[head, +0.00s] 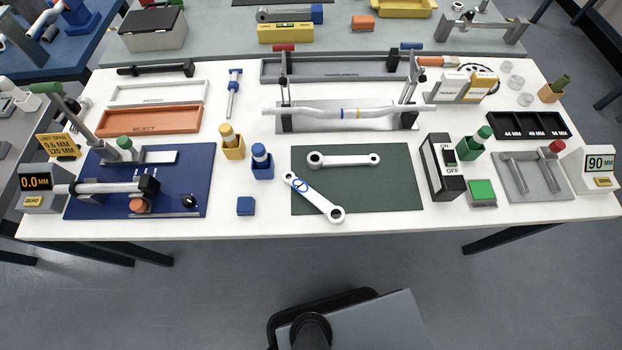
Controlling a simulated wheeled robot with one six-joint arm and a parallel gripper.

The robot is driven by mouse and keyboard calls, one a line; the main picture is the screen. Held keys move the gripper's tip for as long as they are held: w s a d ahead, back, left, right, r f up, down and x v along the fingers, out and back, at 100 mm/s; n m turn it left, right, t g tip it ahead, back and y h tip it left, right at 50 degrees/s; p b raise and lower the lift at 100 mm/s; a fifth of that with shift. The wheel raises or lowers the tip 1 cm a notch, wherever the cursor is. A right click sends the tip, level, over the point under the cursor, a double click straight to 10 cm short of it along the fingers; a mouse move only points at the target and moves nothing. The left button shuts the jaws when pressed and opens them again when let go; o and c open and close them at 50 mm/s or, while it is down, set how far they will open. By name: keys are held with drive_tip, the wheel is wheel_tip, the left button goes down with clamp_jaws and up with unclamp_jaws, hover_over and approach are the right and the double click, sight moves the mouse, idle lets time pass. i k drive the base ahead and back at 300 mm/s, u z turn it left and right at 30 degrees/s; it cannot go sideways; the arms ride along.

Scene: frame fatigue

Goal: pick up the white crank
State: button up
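Two white crank-like arms with a hole at each end lie on the dark green mat (390,195) near the middle of the table. One white crank (322,200) lies diagonally and carries a blue ring mark near its upper left end; that end reaches past the mat's left edge and its lower end passes the front edge. The other white crank (345,161) lies almost level behind it, has dark rings at its ends and shows no blue mark. The two are close together near their left ends. My gripper is not in view.
A blue block (245,206) and a blue holder (262,167) stand left of the mat. A black ON/OFF switch box (443,167) stands to its right. A bent tube on a grey stand (290,124) is behind. The white table front (380,225) is clear.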

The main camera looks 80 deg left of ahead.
sight(320, 201)
drive_tip(key=k, duration=1.3)
drive_tip(key=u, duration=1.75)
